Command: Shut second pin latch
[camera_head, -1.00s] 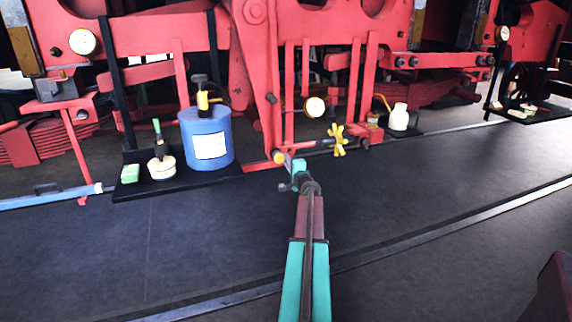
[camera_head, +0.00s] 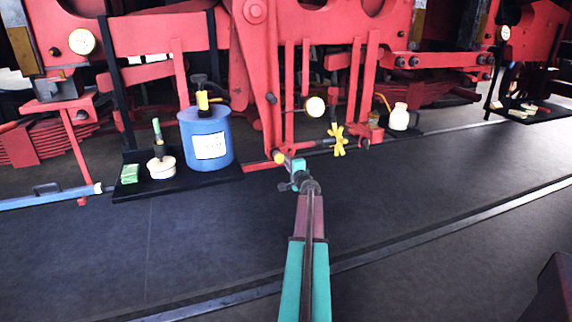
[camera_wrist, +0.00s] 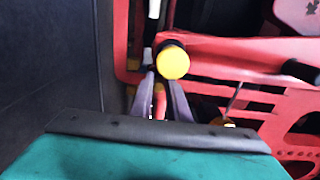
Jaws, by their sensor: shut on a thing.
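My gripper (camera_head: 285,160) is at the foot of the red hanging link, beside its yellow round end (camera_head: 278,157). In the wrist view, my gripper's two dark fingers (camera_wrist: 160,92) are closed around a small red and yellow part (camera_wrist: 160,103), mostly hidden between them. I cannot tell for sure whether this part is the pin latch. The yellow round end (camera_wrist: 172,62) shows large just beyond the fingertips, on the end of a red bar (camera_wrist: 235,58). No second latch can be clearly picked out.
A yellow star handwheel (camera_head: 338,139) is close to the right. The dark floor in front is clear.

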